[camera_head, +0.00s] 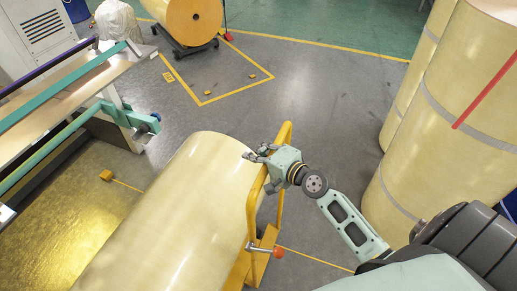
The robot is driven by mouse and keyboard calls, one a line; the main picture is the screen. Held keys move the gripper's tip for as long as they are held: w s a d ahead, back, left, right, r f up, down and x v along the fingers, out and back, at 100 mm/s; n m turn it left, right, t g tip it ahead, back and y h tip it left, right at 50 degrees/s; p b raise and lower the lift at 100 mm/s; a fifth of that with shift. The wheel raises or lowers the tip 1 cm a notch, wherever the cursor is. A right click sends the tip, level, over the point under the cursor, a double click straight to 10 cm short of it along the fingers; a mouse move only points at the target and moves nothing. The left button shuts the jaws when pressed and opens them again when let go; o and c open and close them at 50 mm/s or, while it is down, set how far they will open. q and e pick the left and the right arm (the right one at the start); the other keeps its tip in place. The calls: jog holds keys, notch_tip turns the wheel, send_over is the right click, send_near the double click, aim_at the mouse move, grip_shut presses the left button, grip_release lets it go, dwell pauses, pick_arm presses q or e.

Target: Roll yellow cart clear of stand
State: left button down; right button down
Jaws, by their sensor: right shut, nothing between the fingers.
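The yellow cart shows by its upright handle frame (280,190) and part of its low base (238,272), at the bottom centre. A large cream roll (165,215) lies along it and hides most of the cart. A red knob sits low on the handle side. My right gripper (254,152) is shut and empty. It is at the upper part of the handle frame, with its fingertips over the roll's far end; I cannot tell whether it touches the frame. A machine stand (70,95) with teal and purple bars is at the left, apart from the roll. My left gripper is out of view.
Tall cream rolls (455,95) stand at the right, near my right arm. Another roll on a dark wheeled base (190,45) is at the top. A yellow floor-marked area (222,80) with small blocks lies beyond. Grey floor (310,95) ahead is clear.

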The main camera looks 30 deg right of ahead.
jog(key=shift+a+r, duration=0.3)
jog(key=shift+r, duration=0.25)
jog(key=c, duration=2.5)
grip_release()
jog(key=shift+w+a, duration=0.3)
jog(key=o, duration=0.6)
jog(key=shift+w+a+f, duration=0.25)
jog(key=shift+w+a, duration=0.1)
jog(key=shift+w, duration=0.15)
jog(key=o, duration=0.3)
jog(key=shift+w+a, duration=0.1)
jog(key=shift+a, duration=0.2)
jog(key=shift+o, duration=0.2)
jog(key=v, duration=1.2)
jog(key=shift+s+d, duration=0.25)
jog(key=shift+f, duration=0.15)
